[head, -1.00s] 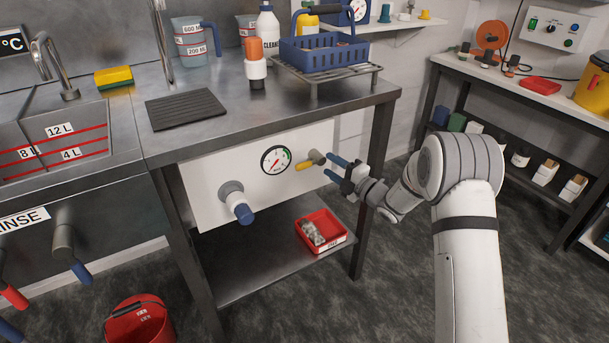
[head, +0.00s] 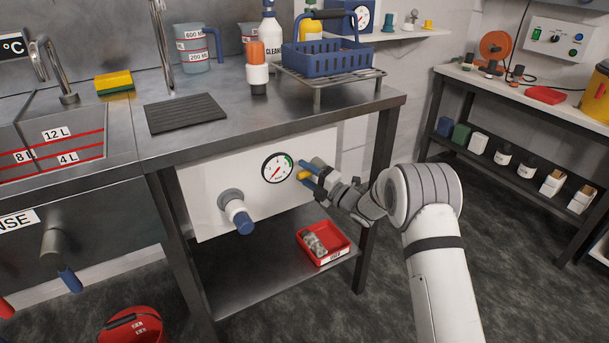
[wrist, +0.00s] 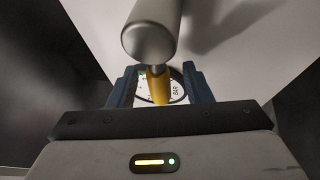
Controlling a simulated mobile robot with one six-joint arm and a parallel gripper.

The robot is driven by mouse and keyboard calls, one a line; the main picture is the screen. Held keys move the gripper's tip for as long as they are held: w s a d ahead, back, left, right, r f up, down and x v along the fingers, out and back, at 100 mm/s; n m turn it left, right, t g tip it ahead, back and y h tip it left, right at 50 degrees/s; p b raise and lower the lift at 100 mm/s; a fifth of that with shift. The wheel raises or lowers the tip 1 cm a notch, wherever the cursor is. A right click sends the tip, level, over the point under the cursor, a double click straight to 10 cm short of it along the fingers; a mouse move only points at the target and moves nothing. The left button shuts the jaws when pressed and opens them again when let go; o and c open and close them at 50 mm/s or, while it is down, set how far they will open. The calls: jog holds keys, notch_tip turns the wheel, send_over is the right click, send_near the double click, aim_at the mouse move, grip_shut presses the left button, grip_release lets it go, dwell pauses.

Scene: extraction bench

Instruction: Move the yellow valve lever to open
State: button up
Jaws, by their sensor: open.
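The yellow valve lever (head: 305,175) is on the white panel (head: 210,180) under the bench, just right of the round pressure gauge (head: 278,168). In the wrist view the lever (wrist: 159,88) hangs from a grey cylindrical valve body (wrist: 151,30). My gripper (head: 311,173) is open, with its blue fingers on either side of the lever. In the wrist view the lever lies between the two fingers of my gripper (wrist: 160,88), with a gap on each side. The gauge shows partly behind it.
A grey valve with a blue handle (head: 241,218) sticks out of the panel at left. A red tray (head: 336,254) lies on the shelf below. The bench's front right leg (head: 368,240) stands close to my arm.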

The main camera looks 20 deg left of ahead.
jog(key=shift+c, duration=0.5)
grip_shut()
